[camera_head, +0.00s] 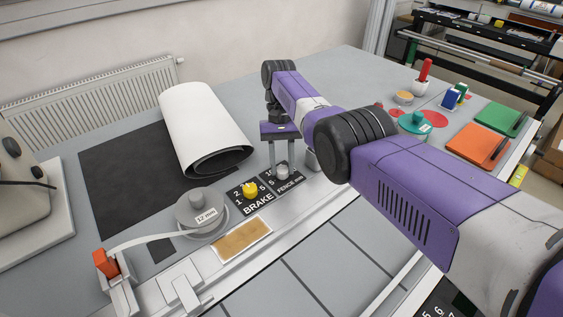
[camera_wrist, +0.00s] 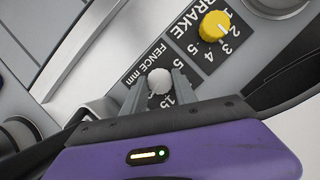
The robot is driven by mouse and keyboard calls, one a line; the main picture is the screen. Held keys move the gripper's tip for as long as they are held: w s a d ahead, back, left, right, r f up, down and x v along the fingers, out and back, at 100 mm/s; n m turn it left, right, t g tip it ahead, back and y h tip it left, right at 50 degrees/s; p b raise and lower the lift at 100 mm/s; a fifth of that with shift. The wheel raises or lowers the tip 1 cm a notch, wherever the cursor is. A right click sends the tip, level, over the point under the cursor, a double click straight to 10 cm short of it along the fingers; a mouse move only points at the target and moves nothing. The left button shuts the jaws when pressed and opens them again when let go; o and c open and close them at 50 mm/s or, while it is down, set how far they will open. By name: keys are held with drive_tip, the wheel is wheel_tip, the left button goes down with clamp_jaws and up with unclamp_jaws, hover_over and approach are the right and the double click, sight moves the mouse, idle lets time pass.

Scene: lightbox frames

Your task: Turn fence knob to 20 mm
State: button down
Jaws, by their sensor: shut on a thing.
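The fence knob (camera_head: 282,170) is a small pale grey knob on a black dial plate marked "FENCE mm" (camera_wrist: 152,58). It also shows in the wrist view (camera_wrist: 159,81). My gripper (camera_head: 281,160) points down over it, with one finger on each side, and is shut on the knob. In the wrist view, my gripper (camera_wrist: 158,90) shows its two grey fingers against the knob's sides. The numbers 5 and 15 show beside the fingers. The knob's pointer and part of the scale are hidden, so I cannot read its setting.
A yellow brake knob (camera_head: 250,189) sits on the plate just left of the fence plate. A grey tape reel (camera_head: 202,212) marked 12 mm stands further left. A white roll (camera_head: 203,130) lies behind. My arm covers the bench to the right.

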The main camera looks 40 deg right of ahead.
drive_tip(key=shift+s+m+y+p, duration=0.1)
drive_tip(key=shift+m+y+p, duration=0.3)
drive_tip(key=shift+m+p, duration=0.55)
drive_tip(key=shift+m, duration=0.25)
drive_tip(key=c, duration=1)
unclamp_jaws()
drive_tip(key=shift+t, duration=0.3)
drive_tip(key=b+v, duration=0.3)
drive_tip(key=v, duration=0.2)
drive_tip(key=shift+d+r, duration=0.1)
drive_tip(key=shift+w+b, duration=0.2)
drive_tip(key=shift+b, duration=0.65)
drive_tip(key=shift+w+d+r+b, duration=0.2)
drive_tip(key=shift+r+b, duration=0.3)
drive_tip(key=shift+b, duration=0.4)
drive_tip(key=shift+d+r+b, duration=0.1)
drive_tip(key=shift+r+b, duration=0.55)
drive_tip(key=shift+r, duration=0.05)
